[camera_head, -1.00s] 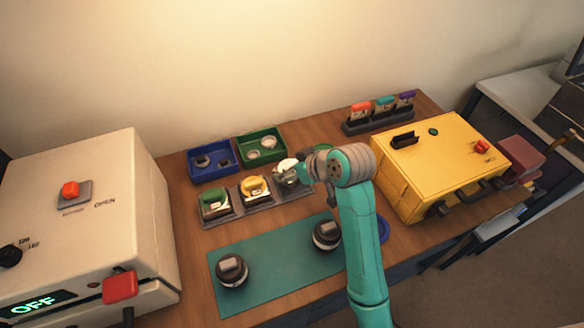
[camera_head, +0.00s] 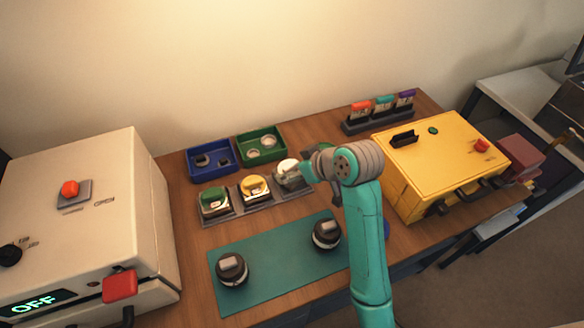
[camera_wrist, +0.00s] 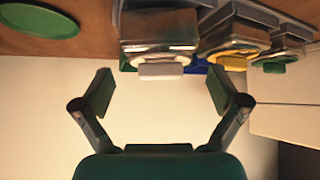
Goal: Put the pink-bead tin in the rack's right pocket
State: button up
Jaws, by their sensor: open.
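The tin with the pale pinkish bead (camera_head: 287,165) sits at the right end of the grey rack (camera_head: 236,208), apparently in the right pocket; my gripper partly hides it in the head view. In the wrist view the tin (camera_wrist: 158,28) stands upright, its pale bead (camera_wrist: 160,70) facing me, just beyond my fingertips. My gripper (camera_wrist: 160,92) is open and empty, with a gap between its fingers and the tin. The yellow-bead tin (camera_head: 255,187) and green-bead tin (camera_head: 214,200) fill the other pockets.
A blue bin (camera_head: 212,176) and a green bin (camera_head: 260,163) stand behind the rack. A teal mat (camera_head: 285,268) with two dark round parts lies in front. A yellow box (camera_head: 425,170) stands right, a white machine (camera_head: 75,215) left. A green disc (camera_wrist: 38,20) shows in the wrist view.

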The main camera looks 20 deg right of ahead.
jog(key=v, duration=1)
jog(key=shift+o, duration=0.3)
